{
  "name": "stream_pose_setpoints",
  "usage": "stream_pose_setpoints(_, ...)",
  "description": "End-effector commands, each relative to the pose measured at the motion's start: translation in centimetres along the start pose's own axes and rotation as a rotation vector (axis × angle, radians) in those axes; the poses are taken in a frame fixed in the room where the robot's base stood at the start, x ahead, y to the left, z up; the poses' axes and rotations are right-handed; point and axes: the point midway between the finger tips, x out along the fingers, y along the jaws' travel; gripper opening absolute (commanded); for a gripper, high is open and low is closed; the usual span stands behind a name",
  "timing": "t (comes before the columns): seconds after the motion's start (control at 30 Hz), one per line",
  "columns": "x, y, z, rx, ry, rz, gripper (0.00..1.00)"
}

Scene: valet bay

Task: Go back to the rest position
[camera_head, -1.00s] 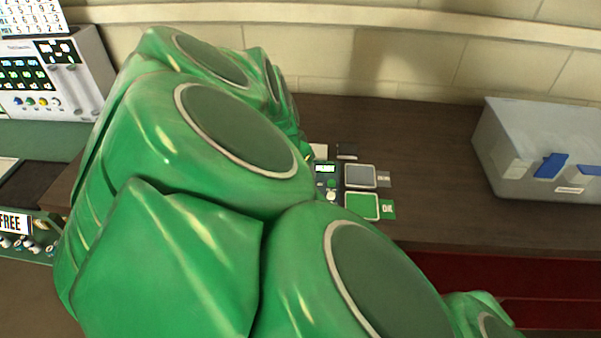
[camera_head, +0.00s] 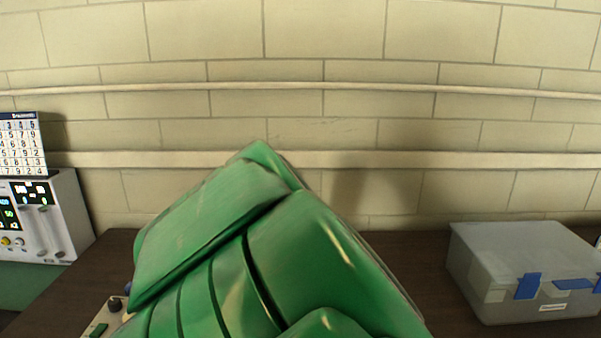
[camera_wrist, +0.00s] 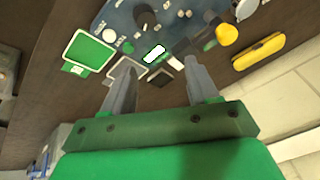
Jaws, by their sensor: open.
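My gripper (camera_wrist: 162,78) shows in the wrist view. Its two grey fingers stand apart with nothing between them, above the dark brown bench top (camera_wrist: 45,85). Beyond the fingertips lies a blue-grey panel (camera_wrist: 125,18) with knobs and a small lit display. A green square pad (camera_wrist: 88,52) with a white rim lies left of the fingers. A yellow object (camera_wrist: 259,51) lies to the right. In the head view my green arm fills the lower middle and hides the bench behind it; the gripper itself does not show there.
A grey translucent bin (camera_head: 525,275) with blue latches stands on the bench at the right. A white instrument (camera_head: 45,220) with screens and a calendar (camera_head: 20,145) stand at the left. A block wall (camera_head: 320,120) with rails closes off the back.

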Motion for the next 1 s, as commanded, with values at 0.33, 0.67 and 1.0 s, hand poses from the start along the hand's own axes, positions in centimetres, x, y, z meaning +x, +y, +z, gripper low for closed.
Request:
stream_pose_setpoints(0.33, -4.4, 1.0, -6.5, 0.092, -0.026, -0.237, 0.59)
stream_pose_setpoints(0.67, -7.4, 3.1, -7.8, 0.083, -0.035, -0.346, 0.59)
stream_pose_setpoints(1.0, -8.4, 7.2, -0.5, -0.094, -0.132, -0.301, 0.59)
